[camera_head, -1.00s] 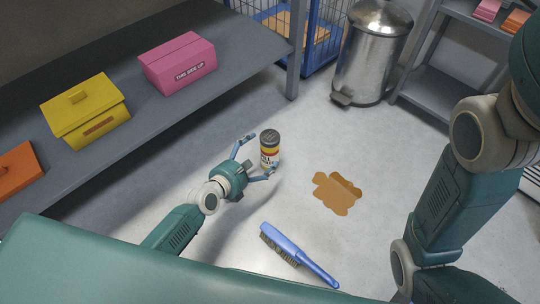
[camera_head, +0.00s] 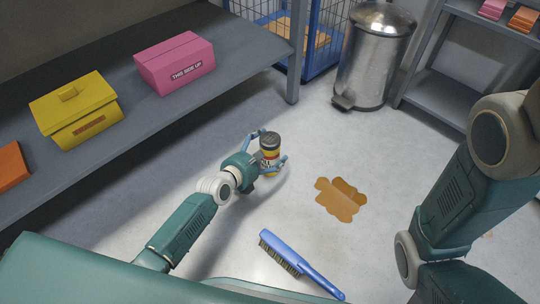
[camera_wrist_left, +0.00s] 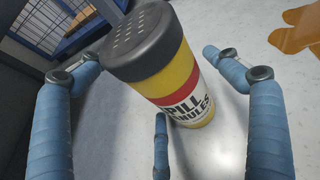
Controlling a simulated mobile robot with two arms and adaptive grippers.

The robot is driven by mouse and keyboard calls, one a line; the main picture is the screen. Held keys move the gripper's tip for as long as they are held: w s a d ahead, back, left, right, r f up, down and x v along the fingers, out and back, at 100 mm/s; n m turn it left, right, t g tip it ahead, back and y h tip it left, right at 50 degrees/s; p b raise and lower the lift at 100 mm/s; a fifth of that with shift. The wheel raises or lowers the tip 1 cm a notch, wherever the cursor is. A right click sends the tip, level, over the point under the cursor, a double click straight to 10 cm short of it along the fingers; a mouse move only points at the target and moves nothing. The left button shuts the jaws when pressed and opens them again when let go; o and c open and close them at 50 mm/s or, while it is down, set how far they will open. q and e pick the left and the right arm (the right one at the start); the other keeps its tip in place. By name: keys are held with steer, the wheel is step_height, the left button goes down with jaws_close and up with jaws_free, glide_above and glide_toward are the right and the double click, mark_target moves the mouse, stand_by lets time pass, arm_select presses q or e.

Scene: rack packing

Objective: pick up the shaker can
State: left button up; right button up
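The shaker can (camera_head: 270,150) stands upright on the floor in the head view, with a dark perforated lid and a yellow, red and white label. It also fills the middle of the left wrist view (camera_wrist_left: 170,75), where its label reads partly "SPILL" and "GRANULES". My left gripper (camera_head: 270,150) is open, with its blue fingers around the can. In the left wrist view the fingers (camera_wrist_left: 165,95) stand spread, with gaps visible between them and the can. My right gripper is out of view; only my right arm shows at the right.
A brown spill (camera_head: 341,199) lies on the floor right of the can. A blue brush (camera_head: 300,265) lies in front. A metal bin (camera_head: 370,60) and a blue wire cage (camera_head: 322,35) stand behind. A shelf (camera_head: 110,150) with a yellow box (camera_head: 78,112) and pink box (camera_head: 175,63) runs along the left.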

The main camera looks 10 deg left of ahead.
arm_select(q)
steer(key=c, duration=1.3)
steer(key=shift+r, duration=0.1)
steer(key=shift+r, duration=0.15)
